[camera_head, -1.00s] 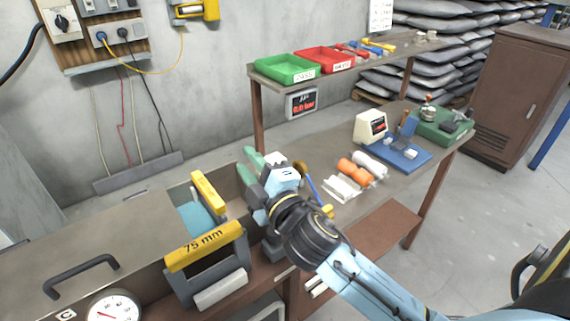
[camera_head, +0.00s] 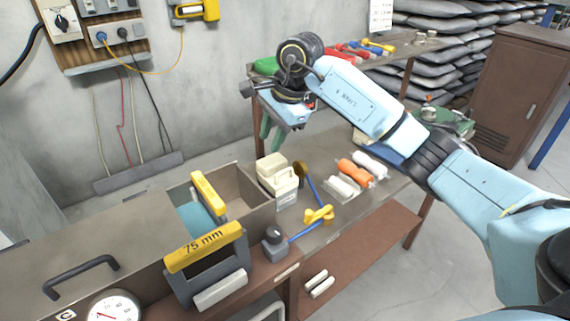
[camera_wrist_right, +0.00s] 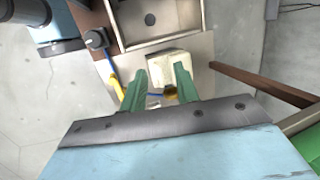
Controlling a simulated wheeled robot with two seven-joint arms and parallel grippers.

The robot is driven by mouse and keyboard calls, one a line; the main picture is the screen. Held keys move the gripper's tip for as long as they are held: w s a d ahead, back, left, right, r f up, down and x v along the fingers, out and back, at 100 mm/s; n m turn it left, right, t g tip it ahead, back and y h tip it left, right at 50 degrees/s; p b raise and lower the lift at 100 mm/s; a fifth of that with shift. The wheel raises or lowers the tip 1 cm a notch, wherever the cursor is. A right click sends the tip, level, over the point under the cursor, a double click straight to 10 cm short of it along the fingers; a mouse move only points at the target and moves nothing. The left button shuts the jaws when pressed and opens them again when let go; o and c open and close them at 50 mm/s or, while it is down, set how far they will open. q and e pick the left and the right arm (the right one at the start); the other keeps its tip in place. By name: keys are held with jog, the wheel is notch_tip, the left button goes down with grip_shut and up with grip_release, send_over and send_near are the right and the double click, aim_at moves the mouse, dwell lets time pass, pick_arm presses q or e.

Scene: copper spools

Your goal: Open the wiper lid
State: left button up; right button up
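The wiper box, a small cream-white container with a lid (camera_head: 278,172), stands on the bench just right of the open bin. Its lid looks down, but the detail is too small to be sure. My right gripper (camera_head: 270,128) is raised above and behind the box, fingers pointing down, apart from it. In the right wrist view its two green fingers (camera_wrist_right: 159,90) are spread with nothing between them. The box (camera_wrist_right: 168,66) shows just beyond the fingertips there. My left gripper is not in view.
An open metal bin (camera_head: 247,186) with yellow-handled tools adjoins the box on the left. Orange and white rolls (camera_head: 355,171) lie to the right.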

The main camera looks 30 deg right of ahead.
jog(key=d+r+h, duration=0.2)
jog(key=d, duration=0.2)
send_over(285, 181)
jog(key=shift+g, duration=0.3)
notch_tip(285, 181, down, 14)
jog(key=shift+r, duration=0.25)
grip_shut()
